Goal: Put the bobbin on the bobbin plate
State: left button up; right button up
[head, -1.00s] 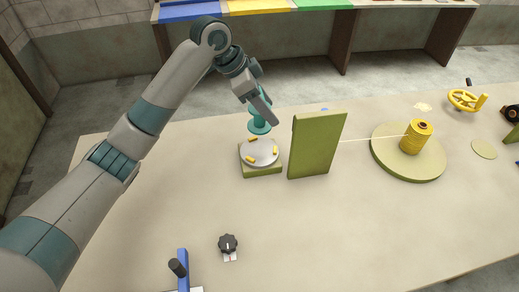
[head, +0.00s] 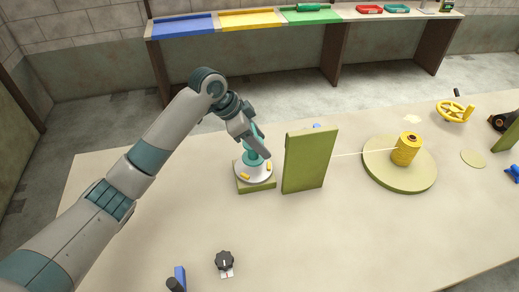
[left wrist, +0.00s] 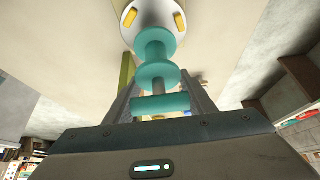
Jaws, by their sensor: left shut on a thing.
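The teal bobbin (head: 252,158) is in my left gripper (head: 256,141), upright over the bobbin plate. In the left wrist view the bobbin (left wrist: 157,76) sits between the two fingers, its far end in front of the pale disc. The bobbin plate (head: 243,177) is a round grey-white disc with yellow pegs on a green square base; it also shows in the left wrist view (left wrist: 130,35). I cannot tell whether the bobbin's lower end touches the disc. My right gripper is in neither view.
A green upright panel (head: 309,160) stands just right of the plate. Farther right, a yellow thread spool (head: 405,149) stands on a green round disc (head: 385,178), with thread running to the panel. A black knob (head: 224,261) is at the front.

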aim_at(260, 156)
pick_arm(q)
jog(key=shift+f+p, duration=0.65)
jog(key=shift+f, duration=1.2)
jog(key=shift+f, duration=0.15)
jog(key=o, duration=1)
jog(key=shift+o, duration=0.2)
jog(key=shift+r, duration=0.2)
